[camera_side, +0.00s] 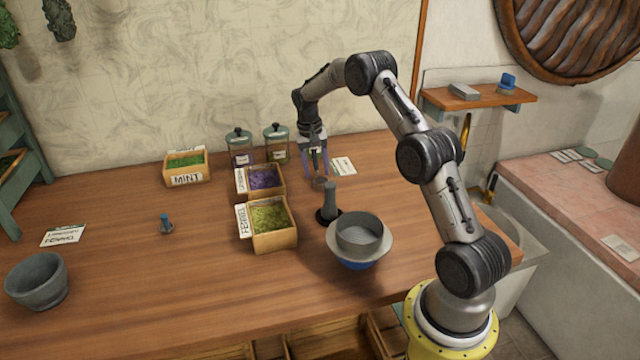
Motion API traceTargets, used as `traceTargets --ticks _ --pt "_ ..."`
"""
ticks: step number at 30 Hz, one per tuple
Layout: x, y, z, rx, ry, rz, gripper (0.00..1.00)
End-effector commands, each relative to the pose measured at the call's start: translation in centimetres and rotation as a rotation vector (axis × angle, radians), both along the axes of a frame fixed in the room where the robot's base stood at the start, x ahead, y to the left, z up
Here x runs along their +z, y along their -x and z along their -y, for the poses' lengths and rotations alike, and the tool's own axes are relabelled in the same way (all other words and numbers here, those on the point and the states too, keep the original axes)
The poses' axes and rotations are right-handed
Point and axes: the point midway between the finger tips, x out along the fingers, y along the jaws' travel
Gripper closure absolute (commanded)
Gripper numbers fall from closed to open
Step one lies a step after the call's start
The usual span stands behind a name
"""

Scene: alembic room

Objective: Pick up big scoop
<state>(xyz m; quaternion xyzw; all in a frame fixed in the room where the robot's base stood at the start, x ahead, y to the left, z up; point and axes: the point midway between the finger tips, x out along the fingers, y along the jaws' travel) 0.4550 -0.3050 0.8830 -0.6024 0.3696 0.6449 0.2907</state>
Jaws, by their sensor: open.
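A small grey-brown cup-like thing (319,184), which looks like a scoop, stands on the wooden table at the back, right of the box of purple herbs. My gripper (315,168) is open and points down right above it. The fingers hide its upper part, and I cannot tell whether they touch it. I cannot tell for sure which is the big scoop.
Near my gripper are a purple herb box (279,187), a green herb box (270,240), two lidded jars (239,147), a paper card (343,166), a grey pestle-like post (331,203) and a grey bowl stack (358,240). A mortar (38,281) stands far left. The left-middle table is mostly clear.

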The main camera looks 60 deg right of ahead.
Motion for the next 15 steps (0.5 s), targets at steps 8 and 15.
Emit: traceTargets --ticks 8,15 --pt "-0.14 0.02 0.02 0.0 0.0 0.0 0.49" --pt "-0.1 0.0 0.02 0.0 0.001 0.001 0.92"
